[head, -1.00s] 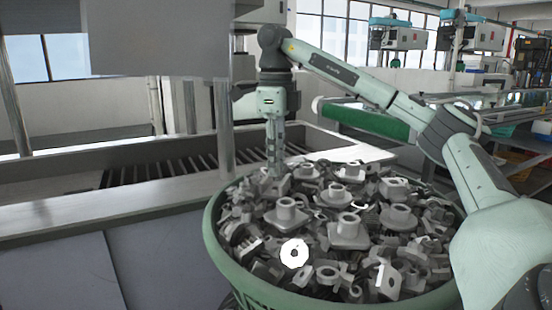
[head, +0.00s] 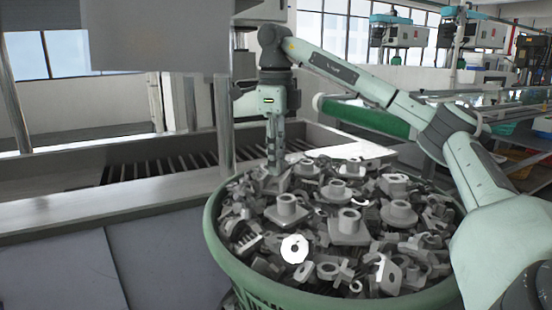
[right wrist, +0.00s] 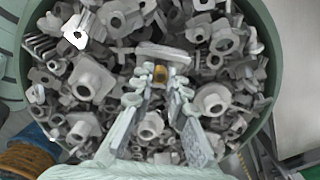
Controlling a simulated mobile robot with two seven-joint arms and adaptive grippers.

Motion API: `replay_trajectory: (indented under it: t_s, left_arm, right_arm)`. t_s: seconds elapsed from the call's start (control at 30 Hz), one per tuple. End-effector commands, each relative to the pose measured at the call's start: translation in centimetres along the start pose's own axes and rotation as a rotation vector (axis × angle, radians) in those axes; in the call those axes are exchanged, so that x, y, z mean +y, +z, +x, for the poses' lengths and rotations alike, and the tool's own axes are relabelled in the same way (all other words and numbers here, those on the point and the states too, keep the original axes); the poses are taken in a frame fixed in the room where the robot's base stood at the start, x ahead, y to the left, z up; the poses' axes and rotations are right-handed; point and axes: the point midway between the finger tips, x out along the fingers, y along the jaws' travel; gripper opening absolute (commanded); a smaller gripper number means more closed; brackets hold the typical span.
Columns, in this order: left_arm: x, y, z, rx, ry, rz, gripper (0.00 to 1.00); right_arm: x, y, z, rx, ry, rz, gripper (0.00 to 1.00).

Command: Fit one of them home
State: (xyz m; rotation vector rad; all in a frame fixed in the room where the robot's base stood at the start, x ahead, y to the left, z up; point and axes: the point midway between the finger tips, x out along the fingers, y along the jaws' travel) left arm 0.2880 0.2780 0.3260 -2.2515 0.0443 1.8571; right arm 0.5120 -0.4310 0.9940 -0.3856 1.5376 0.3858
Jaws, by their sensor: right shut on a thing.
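A green round basket (head: 222,262) is heaped with grey metal parts of several shapes, such as flanged bushings (head: 288,209) and blocks. My right gripper (head: 276,168) points down at the far left side of the heap. In the right wrist view my right gripper (right wrist: 160,92) is shut on a grey part (right wrist: 163,52) with a flat plate and a brownish-yellow spot, among the heap. How far this part is clear of its neighbours cannot be told. My left gripper is not in view.
A long metal tank (head: 150,186) with a slatted roller bed (head: 165,163) lies left of and behind the basket. A grey panel (head: 155,35) on posts hangs above it. A green conveyor (head: 365,117) and machines stand at the back right.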

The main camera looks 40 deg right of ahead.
Motion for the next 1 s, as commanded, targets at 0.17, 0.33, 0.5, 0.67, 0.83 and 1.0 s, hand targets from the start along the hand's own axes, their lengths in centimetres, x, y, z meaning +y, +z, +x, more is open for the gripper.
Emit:
replay_trajectory:
  t_s: [0.17,0.33,0.5,0.67,0.83,1.0]
  left_arm:
    - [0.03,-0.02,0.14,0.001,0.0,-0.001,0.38]
    - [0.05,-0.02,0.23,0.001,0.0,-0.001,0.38]
    - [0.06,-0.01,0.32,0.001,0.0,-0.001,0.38]
    - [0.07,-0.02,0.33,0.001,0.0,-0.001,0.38]
    - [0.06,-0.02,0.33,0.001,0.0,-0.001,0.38]
    - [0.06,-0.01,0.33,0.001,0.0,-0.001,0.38]
  right_arm:
    - [-0.01,-0.01,0.29,0.0,0.0,0.0,0.0]
    - [-0.01,-0.01,0.52,0.0,0.0,0.0,0.0]
    - [-0.01,-0.02,0.77,0.0,0.0,0.001,0.0]
    - [-0.01,-0.01,0.83,0.0,0.0,0.001,0.0]
    - [-0.01,-0.01,0.82,0.0,0.0,0.0,0.0]
    - [-0.01,-0.01,0.81,0.0,0.0,0.0,0.36]
